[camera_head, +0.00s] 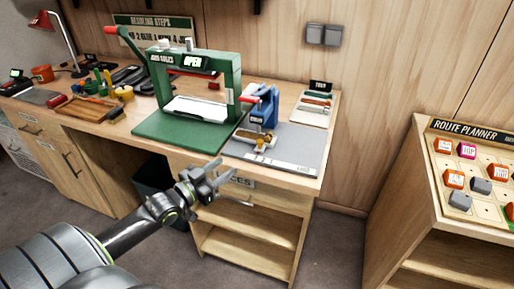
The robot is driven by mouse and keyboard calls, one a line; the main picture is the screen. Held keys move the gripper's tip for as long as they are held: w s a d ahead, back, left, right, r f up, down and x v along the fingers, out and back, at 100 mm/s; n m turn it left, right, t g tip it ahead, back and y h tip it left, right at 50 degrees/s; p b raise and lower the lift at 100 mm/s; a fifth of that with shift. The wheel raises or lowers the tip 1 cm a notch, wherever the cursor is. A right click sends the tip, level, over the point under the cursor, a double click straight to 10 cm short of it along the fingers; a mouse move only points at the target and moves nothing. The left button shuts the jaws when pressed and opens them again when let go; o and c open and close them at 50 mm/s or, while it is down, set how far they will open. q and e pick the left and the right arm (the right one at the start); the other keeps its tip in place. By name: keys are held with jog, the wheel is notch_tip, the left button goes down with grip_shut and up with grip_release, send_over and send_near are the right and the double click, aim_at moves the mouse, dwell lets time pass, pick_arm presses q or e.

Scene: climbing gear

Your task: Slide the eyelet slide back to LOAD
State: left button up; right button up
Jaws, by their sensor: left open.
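A small blue press (267,105) stands on a grey mat (302,148) near the right end of the workbench. A brownish slide (255,138) with small light parts lies at its foot. I take it to be the eyelet slide, but its exact position along its track is too small to tell, and I cannot read a LOAD mark. My left gripper (232,182) is open and empty, in front of the bench edge and apart from the slide, lower and to the left of it in the picture. My right gripper is not in view.
A green press (226,97) with a sign reading OPEN stands left of the blue one, on a green base (150,128). A small board with tools (311,104) lies behind right. Open shelves (252,240) are below the bench. A route planner stand (436,185) is at right.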

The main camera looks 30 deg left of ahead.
aim_at(253, 155)
pick_arm(q)
jog(key=w+b, duration=0.1)
jog(key=w, duration=0.3)
jog(key=w+d+b, duration=0.1)
jog(key=w+b, duration=0.1)
jog(key=w, duration=0.2)
jog(key=w+d+b, duration=0.1)
jog(key=w, duration=0.4)
jog(key=shift+f, duration=0.15)
jog(key=shift+w+d+b, duration=0.1)
jog(key=shift+w+b, duration=0.2)
jog(key=shift+w, duration=0.35)
grip_shut()
